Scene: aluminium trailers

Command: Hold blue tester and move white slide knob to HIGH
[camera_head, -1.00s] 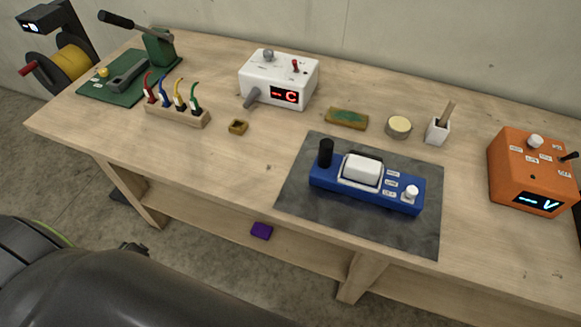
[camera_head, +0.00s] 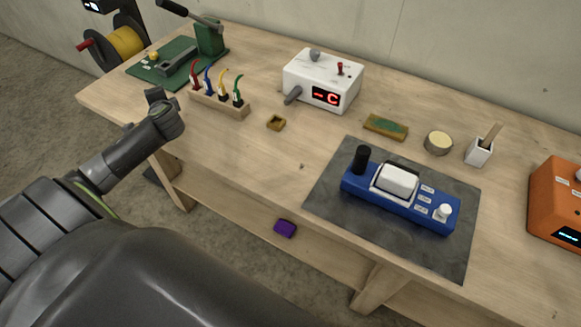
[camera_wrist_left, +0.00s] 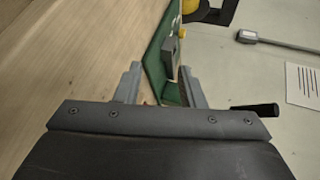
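The blue tester (camera_head: 382,205) lies on a dark grey mat (camera_head: 330,188) at the right of the bench. It has a black upright post (camera_head: 361,159) at its left end and a large white block (camera_head: 397,180) in the middle. The white slide knob (camera_head: 444,211) is at its right end, beside three small labels too small to read surely. My left gripper (camera_head: 163,100) is over the bench's front left edge, far left of the tester and empty. In the left wrist view its two fingers (camera_wrist_left: 158,90) stand apart. My right gripper is not in view.
A rack of coloured-handled tools (camera_head: 220,104) and a green-based press (camera_head: 175,65) are near my left gripper. Behind are a white box with a red display (camera_head: 320,80), a sponge tray (camera_head: 385,127), a round tin (camera_head: 438,143) and a white cup (camera_head: 479,152). An orange box (camera_head: 556,205) stands right.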

